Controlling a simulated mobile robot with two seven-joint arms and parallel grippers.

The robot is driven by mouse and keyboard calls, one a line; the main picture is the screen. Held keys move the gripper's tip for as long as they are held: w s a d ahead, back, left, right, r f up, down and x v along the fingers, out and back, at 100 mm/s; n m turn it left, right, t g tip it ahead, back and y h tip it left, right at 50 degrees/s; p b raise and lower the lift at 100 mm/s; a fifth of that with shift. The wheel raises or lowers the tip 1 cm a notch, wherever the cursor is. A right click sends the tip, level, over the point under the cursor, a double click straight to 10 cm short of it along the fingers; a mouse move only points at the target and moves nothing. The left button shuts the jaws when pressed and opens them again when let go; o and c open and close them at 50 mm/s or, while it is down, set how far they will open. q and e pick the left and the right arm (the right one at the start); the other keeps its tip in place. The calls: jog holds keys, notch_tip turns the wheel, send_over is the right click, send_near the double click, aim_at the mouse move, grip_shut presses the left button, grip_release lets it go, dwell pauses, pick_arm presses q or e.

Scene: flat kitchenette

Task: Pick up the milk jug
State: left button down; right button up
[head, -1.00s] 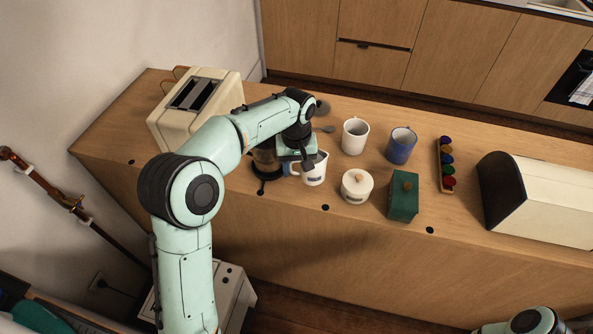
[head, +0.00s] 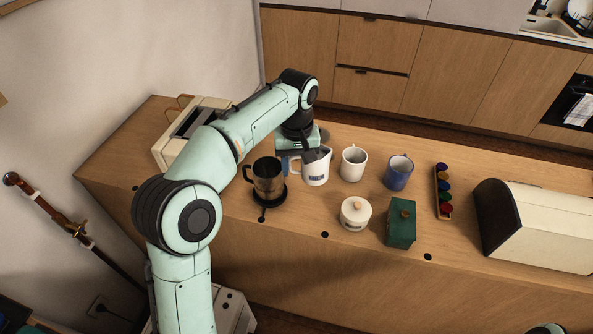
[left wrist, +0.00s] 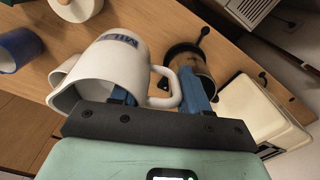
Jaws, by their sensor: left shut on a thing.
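The white milk jug (head: 316,170) is at the left of the cups in the head view, beside the white mug. In the left wrist view it fills the upper left (left wrist: 112,62), tilted in the picture, with its MILK lettering and handle showing. My left gripper (head: 288,163) is shut at the jug's handle side. Its blue fingers (left wrist: 158,95) show at the handle in the left wrist view, one against the jug's body and one beyond the handle. The jug appears raised off the counter. My right gripper is out of view.
A dark glass coffee pot (head: 267,181) stands left of the jug. A white mug (head: 353,164), blue mug (head: 398,173), lidded white pot (head: 355,213) and green box (head: 401,224) stand to the right. The toaster (head: 176,145) is behind my left arm.

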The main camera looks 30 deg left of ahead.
pick_arm(q)
jog(key=shift+r+p, duration=0.5)
jog(key=shift+r, duration=1.7)
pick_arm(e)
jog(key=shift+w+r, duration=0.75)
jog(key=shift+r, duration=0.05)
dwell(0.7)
